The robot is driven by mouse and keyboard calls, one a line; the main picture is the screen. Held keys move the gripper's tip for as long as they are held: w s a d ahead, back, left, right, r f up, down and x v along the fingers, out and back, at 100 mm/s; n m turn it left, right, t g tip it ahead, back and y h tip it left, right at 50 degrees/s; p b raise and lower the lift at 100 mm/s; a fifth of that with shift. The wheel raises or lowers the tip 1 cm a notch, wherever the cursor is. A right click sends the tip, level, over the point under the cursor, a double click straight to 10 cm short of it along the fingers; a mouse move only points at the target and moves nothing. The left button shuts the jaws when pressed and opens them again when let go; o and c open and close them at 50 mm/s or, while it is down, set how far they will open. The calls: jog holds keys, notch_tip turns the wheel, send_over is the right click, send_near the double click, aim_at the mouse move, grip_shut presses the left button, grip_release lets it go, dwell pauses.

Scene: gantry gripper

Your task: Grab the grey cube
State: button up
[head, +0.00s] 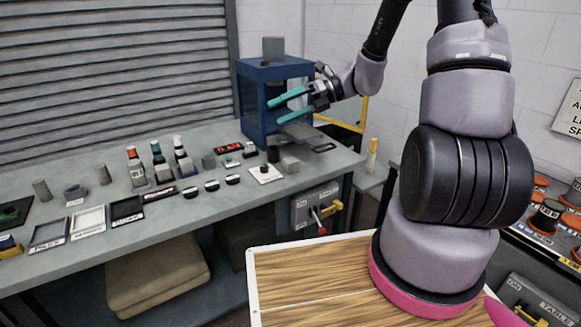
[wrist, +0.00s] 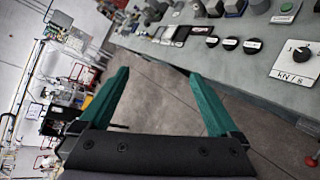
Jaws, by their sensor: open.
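A grey cube (head: 273,48) sits on top of the blue box-shaped frame (head: 258,110) at the back of the bench. Another light grey block (head: 290,164) lies on the bench in front of that frame; I cannot tell which one the task means. My gripper (head: 275,112) is open, its teal fingers pointing left in front of the blue frame, below the upper cube and above the bench block. In the wrist view my gripper (wrist: 159,75) has nothing between its fingers, only floor beyond. Neither cube can be clearly made out in the wrist view.
The grey bench (head: 230,205) carries several bottles, trays, black switches (head: 211,186) and a knob panel (head: 265,174). The knob also shows in the wrist view (wrist: 299,50). A yellow rail (head: 350,126) stands right of the blue frame. A lever box (head: 316,207) hangs at the bench front.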

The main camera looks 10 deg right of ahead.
aim_at(294, 163)
jog(key=w+d+f+n+t+h, duration=0.25)
jog(key=w+f+n+t, duration=0.25)
jog(key=f+n, duration=0.55)
jog(key=w+d+f+n+t+h, duration=0.2)
jog(key=w+d+f+n+t, duration=0.3)
jog(key=f+n, duration=0.55)
jog(key=w+d+f+n+t+h, duration=0.35)
jog(key=f+n+t, duration=0.35)
jog(key=n, duration=0.6)
jog(key=shift+g+y, duration=0.3)
jog(key=shift+g, duration=0.3)
jog(key=x, duration=0.7)
jog(key=a+f+x, duration=0.1)
jog(key=x, duration=0.2)
jog(key=shift+w+f, duration=0.1)
grip_shut()
